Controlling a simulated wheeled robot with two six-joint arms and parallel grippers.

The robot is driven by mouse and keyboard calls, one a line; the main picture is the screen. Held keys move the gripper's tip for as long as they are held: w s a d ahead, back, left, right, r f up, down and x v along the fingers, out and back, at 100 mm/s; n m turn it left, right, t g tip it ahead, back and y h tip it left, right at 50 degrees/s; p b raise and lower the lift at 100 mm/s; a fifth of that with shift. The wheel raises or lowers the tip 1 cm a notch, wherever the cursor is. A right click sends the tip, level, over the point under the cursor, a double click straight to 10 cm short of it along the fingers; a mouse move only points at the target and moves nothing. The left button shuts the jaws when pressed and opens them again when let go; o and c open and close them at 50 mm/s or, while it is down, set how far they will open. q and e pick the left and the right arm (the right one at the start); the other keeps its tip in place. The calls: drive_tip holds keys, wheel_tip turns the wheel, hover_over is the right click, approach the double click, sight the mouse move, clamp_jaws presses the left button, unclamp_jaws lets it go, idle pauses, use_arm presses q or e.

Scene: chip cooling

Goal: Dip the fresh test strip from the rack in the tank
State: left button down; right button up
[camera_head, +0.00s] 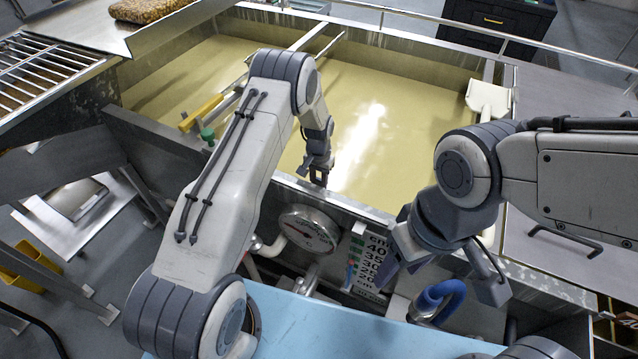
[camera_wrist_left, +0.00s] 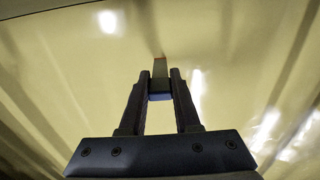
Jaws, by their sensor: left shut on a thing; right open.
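The tank (camera_head: 350,207) is a wide metal basin of pale yellow liquid. My left gripper (camera_head: 320,180) is over the liquid near the tank's front wall. In the left wrist view, my left gripper (camera_wrist_left: 160,92) is shut on a thin test strip (camera_wrist_left: 160,70) with a blue grip end and an orange tip. The strip points away from the fingers toward the liquid; I cannot tell whether its tip touches it. The rack (camera_head: 354,256) with small coloured strips is on the tank's front side. My right gripper (camera_head: 440,275) is open and empty, right of the rack.
A round gauge (camera_head: 309,229) and a numbered scale board (camera_head: 373,265) are at the tank's front. A blue hose (camera_head: 440,298) is below my right gripper. A yellow-handled tool (camera_head: 201,113) lies at the tank's left. A white scoop-like piece (camera_head: 488,98) is at the right rim.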

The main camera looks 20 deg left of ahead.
idle(0.5)
use_arm(q)
wheel_tip(320, 180, up, 26)
drive_tip(key=p, duration=1.5)
drive_tip(key=shift+p, duration=0.35)
use_arm(e)
wheel_tip(320, 180, up, 16)
drive_tip(key=shift+f, duration=0.15)
use_arm(q)
drive_tip(key=shift+d, duration=0.1)
use_arm(e)
drive_tip(key=shift+s, duration=0.1)
